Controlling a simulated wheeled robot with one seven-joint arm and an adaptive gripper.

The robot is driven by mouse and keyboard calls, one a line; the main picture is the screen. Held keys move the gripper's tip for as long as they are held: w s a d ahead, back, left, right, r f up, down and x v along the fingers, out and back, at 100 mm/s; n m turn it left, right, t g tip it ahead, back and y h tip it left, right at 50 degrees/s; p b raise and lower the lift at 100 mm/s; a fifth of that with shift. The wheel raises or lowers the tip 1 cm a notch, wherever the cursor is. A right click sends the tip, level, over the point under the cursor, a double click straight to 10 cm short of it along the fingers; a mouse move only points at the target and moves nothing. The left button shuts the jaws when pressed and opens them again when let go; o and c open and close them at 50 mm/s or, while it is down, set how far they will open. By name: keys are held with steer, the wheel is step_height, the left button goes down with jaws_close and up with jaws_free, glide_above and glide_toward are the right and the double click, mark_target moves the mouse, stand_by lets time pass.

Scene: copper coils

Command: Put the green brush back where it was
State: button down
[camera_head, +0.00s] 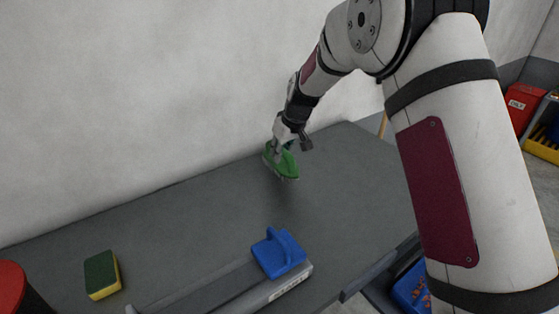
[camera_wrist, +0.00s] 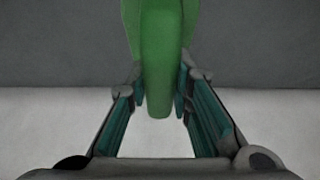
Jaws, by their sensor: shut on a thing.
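The green brush (camera_head: 281,162) is at the back of the grey table in the head view, close to the wall. My gripper (camera_head: 284,146) is above it and shut on its handle. The bristle side of the brush is close to the table top; I cannot tell whether it touches. In the wrist view the green handle (camera_wrist: 160,50) runs down between the two fingers of my gripper (camera_wrist: 160,90), which hold it from both sides. The rest of the brush is cut off at the top of that view.
A blue brush-like block (camera_head: 279,254) sits on a grey device (camera_head: 225,285) at the table's front. A green and yellow sponge (camera_head: 101,275) lies at left, near a red-topped container (camera_head: 12,285). The table (camera_head: 190,215) is clear between. The wall (camera_head: 130,100) stands close behind.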

steer(key=shift+w+a, duration=0.1)
steer(key=shift+a, duration=0.15)
steer(key=shift+f, duration=1.8)
steer(key=shift+f, duration=0.1)
steer(key=c, duration=1.4)
jaws_free()
steer(key=shift+c, duration=0.2)
